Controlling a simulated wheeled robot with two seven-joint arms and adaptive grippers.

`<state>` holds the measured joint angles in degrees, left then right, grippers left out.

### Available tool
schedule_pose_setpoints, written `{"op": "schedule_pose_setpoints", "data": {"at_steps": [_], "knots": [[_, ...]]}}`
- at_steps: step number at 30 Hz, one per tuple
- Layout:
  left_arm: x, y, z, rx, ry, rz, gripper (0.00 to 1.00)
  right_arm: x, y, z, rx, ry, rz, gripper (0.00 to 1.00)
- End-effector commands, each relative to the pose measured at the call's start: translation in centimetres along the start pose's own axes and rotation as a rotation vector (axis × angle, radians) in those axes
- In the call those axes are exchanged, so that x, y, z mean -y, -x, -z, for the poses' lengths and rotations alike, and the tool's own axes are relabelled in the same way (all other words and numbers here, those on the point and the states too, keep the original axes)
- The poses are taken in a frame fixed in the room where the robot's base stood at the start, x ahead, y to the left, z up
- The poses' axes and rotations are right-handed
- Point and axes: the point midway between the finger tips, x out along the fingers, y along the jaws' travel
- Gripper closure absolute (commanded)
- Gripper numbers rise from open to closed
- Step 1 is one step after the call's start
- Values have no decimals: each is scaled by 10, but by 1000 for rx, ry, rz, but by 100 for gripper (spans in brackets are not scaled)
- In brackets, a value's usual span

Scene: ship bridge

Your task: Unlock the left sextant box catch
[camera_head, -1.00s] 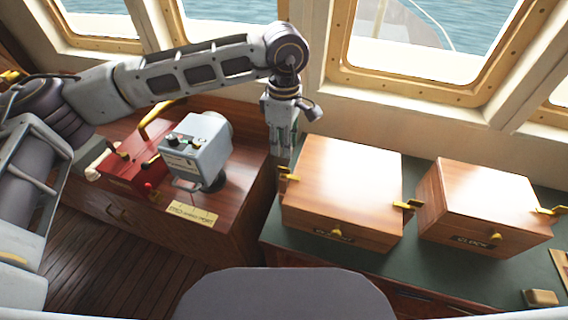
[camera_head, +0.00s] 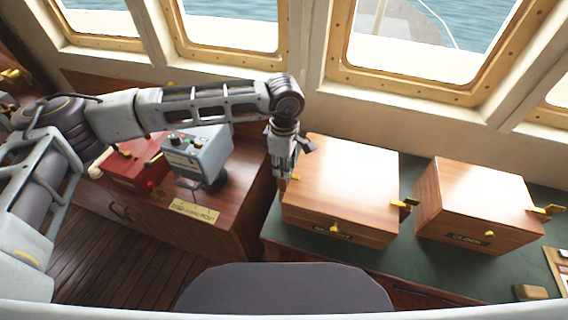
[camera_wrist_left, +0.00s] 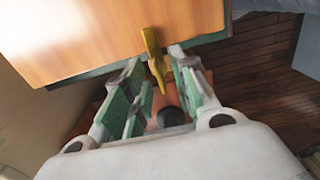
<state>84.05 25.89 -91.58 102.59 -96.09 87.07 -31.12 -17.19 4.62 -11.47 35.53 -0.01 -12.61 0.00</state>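The sextant box (camera_head: 345,185) is the larger wooden box at the middle right of the head view, with its lid closed. Its left catch (camera_wrist_left: 153,55) is a yellow lever standing out from the box edge in the wrist view. In the head view my gripper mostly hides that catch. My left gripper (camera_head: 283,185) points down beside the box's left side. In the wrist view its green-padded fingers (camera_wrist_left: 156,78) are apart, with the catch between them; I cannot tell whether they touch it. The right catch (camera_head: 405,204) shows on the box's other side. My right gripper is not in view.
A second wooden box (camera_head: 478,205) stands to the right on the green counter (camera_head: 405,262). On the left, a grey device (camera_head: 198,152) and a red box (camera_head: 133,168) sit on a wooden cabinet, close to my left arm. Windows (camera_head: 410,45) line the back.

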Motion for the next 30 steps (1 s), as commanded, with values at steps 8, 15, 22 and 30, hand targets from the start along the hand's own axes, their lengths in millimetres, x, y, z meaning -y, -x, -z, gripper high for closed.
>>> {"op": "schedule_pose_setpoints", "data": {"at_steps": [8,15,22,30], "knots": [[0,0,0,0,0,0,92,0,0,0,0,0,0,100],[0,0,0,0,0,0,100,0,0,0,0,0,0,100],[0,0,0,0,-6,-1,100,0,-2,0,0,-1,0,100],[-1,-1,0,-1,-47,-2,100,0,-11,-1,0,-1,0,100]]}}
